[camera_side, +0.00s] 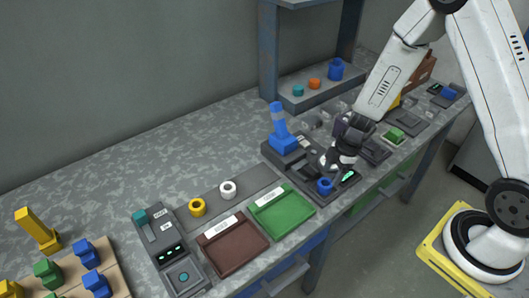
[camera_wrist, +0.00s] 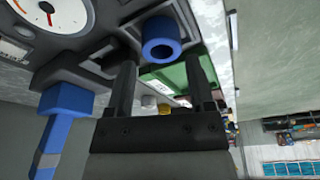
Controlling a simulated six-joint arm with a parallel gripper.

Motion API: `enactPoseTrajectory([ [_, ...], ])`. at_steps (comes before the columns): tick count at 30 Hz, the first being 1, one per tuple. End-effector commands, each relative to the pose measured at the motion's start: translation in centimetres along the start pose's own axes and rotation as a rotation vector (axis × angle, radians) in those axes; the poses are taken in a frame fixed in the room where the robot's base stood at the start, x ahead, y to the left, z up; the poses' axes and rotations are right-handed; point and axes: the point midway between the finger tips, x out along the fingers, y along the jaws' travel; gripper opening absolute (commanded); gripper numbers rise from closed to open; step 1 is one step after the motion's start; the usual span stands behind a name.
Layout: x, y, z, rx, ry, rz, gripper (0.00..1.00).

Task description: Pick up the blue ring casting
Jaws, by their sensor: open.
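The blue ring casting (camera_side: 325,186) sits on the front of a dark grey machine with a small green display. In the wrist view the blue ring (camera_wrist: 161,50) shows its round opening and lies ahead of the fingertips, between their lines. My gripper (camera_side: 333,163) is just behind and above the ring in the side view. In the wrist view my gripper (camera_wrist: 160,63) has its two dark fingers apart, with nothing held between them. I cannot tell how large the gap to the ring is.
A blue upright handle (camera_side: 279,118) stands close behind the ring's machine. In front are a green tray (camera_side: 296,221) and a brown tray (camera_side: 217,269). A yellow ring (camera_side: 197,207) and a white ring (camera_side: 228,189) sit on a grey strip. The back left tabletop is clear.

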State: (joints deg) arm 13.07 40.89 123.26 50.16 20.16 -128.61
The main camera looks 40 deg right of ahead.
Motion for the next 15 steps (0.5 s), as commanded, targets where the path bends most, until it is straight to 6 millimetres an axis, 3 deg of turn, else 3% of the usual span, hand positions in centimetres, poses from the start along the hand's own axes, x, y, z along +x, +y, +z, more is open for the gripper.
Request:
enactPoseTrajectory([
  [9, 3.1, -0.1, -0.3, 0.0, -0.001, -0.002, 0.69],
  [15, 4.1, -0.1, -0.3, 0.0, -0.001, -0.001, 0.69],
])
